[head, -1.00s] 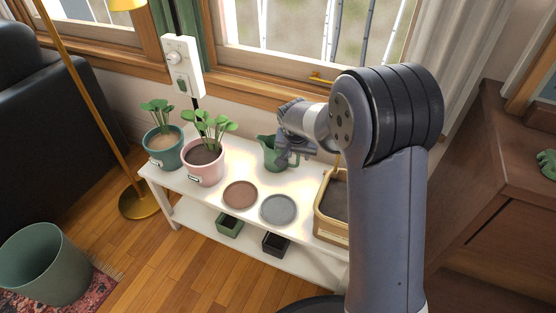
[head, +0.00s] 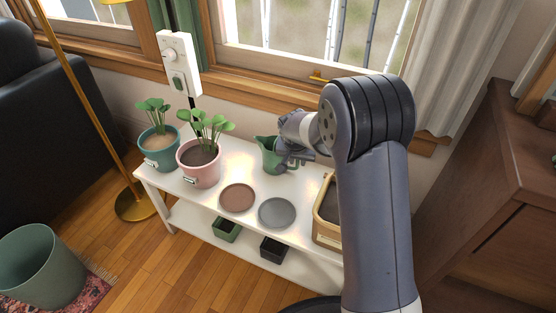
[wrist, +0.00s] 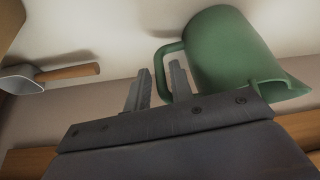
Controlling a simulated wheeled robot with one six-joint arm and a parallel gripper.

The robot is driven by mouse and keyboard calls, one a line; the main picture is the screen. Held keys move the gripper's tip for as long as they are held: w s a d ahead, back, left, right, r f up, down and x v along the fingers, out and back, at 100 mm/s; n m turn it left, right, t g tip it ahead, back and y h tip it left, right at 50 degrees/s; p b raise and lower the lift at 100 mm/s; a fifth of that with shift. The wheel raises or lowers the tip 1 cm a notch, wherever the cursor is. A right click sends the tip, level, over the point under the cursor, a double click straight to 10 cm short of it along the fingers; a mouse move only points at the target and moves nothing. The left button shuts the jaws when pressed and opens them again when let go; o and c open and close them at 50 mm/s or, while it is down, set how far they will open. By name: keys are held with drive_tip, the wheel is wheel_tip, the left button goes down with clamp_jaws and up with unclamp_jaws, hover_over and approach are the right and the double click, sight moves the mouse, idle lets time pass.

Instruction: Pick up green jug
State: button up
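The green jug (head: 267,158) stands on the white plant bench near its back edge, by the wall below the window. In the wrist view the jug (wrist: 228,48) shows large at upper right, with its handle facing my fingers. My gripper (head: 297,158) is at the jug's right side in the head view. In the wrist view my gripper (wrist: 160,82) is open, with the handle's outer bar showing between its two fingers. The right finger appears to be inside the handle loop. Whether a finger touches the handle I cannot tell.
The white bench (head: 215,205) also bears a pink pot (head: 199,175), a teal pot (head: 159,158), a brown saucer (head: 237,198), a grey saucer (head: 277,213) and a tan crate (head: 326,232). A wooden-handled scoop (wrist: 65,73) lies left in the wrist view. A wooden cabinet (head: 470,200) stands right.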

clamp_jaws()
drive_tip(key=shift+r, duration=0.2)
idle(0.4)
